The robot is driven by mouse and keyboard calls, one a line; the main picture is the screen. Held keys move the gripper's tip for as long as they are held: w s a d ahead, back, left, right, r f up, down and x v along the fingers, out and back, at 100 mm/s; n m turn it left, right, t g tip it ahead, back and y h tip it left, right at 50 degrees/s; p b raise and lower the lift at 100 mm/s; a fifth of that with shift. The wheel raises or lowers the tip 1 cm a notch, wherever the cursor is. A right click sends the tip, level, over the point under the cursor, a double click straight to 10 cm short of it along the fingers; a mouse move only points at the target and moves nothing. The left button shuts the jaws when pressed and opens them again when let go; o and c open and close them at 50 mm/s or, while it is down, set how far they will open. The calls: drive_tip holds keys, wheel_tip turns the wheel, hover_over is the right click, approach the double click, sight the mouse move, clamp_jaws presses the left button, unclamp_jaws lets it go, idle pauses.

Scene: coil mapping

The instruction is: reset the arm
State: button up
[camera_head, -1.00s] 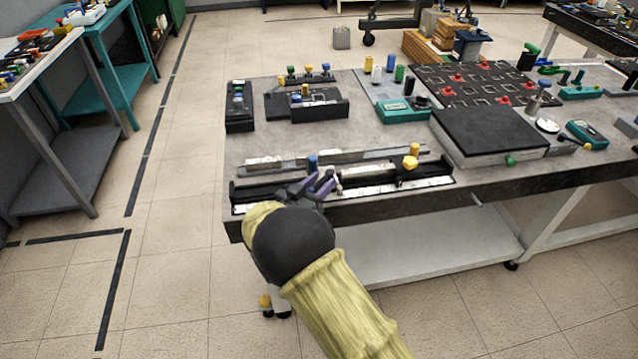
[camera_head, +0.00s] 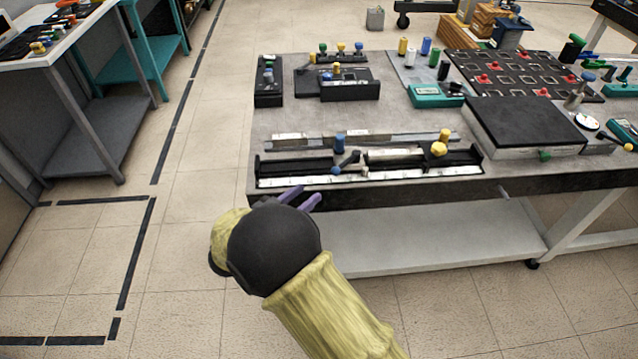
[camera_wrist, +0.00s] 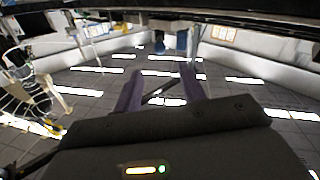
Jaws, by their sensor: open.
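My gripper (camera_head: 302,198) has two purple fingers. In the head view it is in front of the table's front edge, at the near left part of the table (camera_head: 400,190). In the wrist view the fingers (camera_wrist: 162,88) stand apart with nothing between them, and the floor shows beyond. A long black and silver rail device (camera_head: 370,170) with a blue knob (camera_head: 339,144) and a yellow knob (camera_head: 439,148) lies along the table's front edge, behind and above the fingers. The fingers are apart from the blue knob.
A black flat-topped box (camera_head: 525,125) and a black grid board with red pieces (camera_head: 525,75) are at the table's right. Black blocks with coloured knobs (camera_head: 340,85) stand at the back left. Side benches (camera_head: 65,60) are at the far left. The floor left of the table (camera_head: 195,190) is clear.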

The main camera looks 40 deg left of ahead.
drive_tip(key=s, duration=0.2)
drive_tip(key=shift+s, duration=0.35)
